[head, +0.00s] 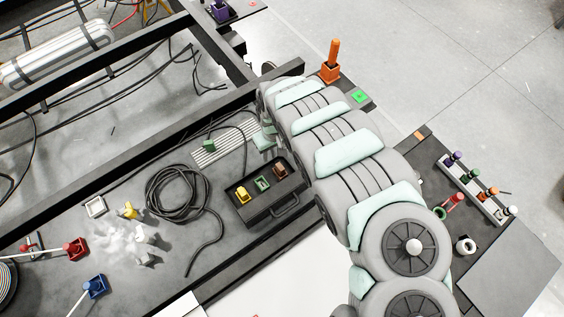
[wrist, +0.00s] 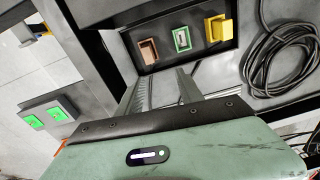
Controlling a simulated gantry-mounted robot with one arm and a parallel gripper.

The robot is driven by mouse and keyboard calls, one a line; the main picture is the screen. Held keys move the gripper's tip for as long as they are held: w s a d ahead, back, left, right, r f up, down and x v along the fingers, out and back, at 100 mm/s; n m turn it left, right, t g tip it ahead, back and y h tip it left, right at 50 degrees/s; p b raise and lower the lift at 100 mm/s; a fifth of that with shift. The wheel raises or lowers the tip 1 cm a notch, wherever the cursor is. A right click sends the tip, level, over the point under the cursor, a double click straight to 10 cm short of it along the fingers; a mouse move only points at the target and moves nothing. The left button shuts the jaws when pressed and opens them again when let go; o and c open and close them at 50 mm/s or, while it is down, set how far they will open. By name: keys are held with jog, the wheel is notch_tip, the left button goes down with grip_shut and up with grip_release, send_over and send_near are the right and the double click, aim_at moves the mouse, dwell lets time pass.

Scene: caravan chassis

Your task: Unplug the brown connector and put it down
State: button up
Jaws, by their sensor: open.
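The brown connector (head: 279,170) is at the right end of a row of three on a black panel box (head: 265,211), beside a green one (head: 262,183) and a yellow one (head: 243,194). In the wrist view, the brown connector (wrist: 148,51) shows as a brown rectangular frame at the left of the row. I cannot tell how deep anything sits in it. My gripper (wrist: 160,76) is open, its two fingers apart and pointing toward the panel edge near the brown and green positions. Nothing is seen between the fingers. In the head view my arm hides most of the gripper.
A coiled black cable (head: 178,194) lies left of the panel. A striped grey plate (head: 224,146) is behind it. An orange-handled post (head: 331,67) and a rack of coloured plugs (head: 473,190) stand right of my arm. Green-lit squares (wrist: 45,118) show at left in the wrist view.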

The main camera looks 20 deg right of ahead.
aim_at(280, 167)
jog(key=shift+s+d+r+n, duration=0.1)
jog(key=shift+s+d+n, duration=0.2)
jog(key=shift+s+d, duration=0.55)
jog(key=shift+s+d+f, duration=0.1)
jog(key=shift+d+f, duration=0.15)
jog(key=f, duration=0.2)
jog(key=f+b, duration=0.1)
jog(key=shift+a+f, duration=0.2)
jog(key=shift+f, duration=0.2)
jog(key=shift+d+f, duration=0.1)
jog(key=shift+f, duration=0.6)
notch_tip(280, 167, down, 4)
jog(key=shift+r+b, duration=0.15)
jog(key=shift+b, duration=0.15)
jog(key=shift+f, duration=0.65)
jog(key=shift+c, duration=0.4)
grip_shut()
